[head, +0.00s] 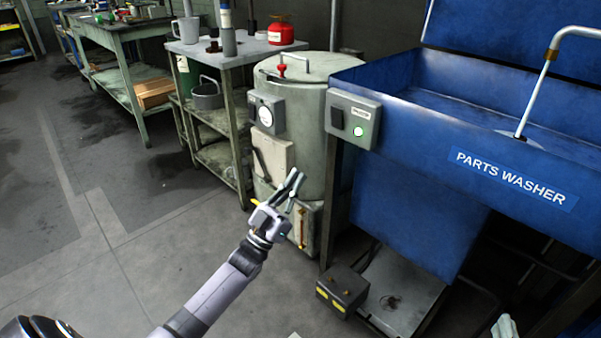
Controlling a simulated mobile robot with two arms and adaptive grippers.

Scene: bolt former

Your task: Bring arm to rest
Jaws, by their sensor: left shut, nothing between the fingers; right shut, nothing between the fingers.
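My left arm reaches up from the bottom left of the head view. Its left gripper (294,182) is shut and empty, pointing up and right. In the picture it lies in front of the lower part of a grey-green tank; I cannot tell how far apart they are. My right gripper (505,326) shows only as a small pale part at the bottom right edge, shut, with most of it and its arm out of view.
The blue parts washer (410,165) fills the right side, with a lit green button on its switch box (352,118). A dark battery-like box (343,290) is below. The tank (310,90) adjoins a metal table (225,48). Floor at left is clear.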

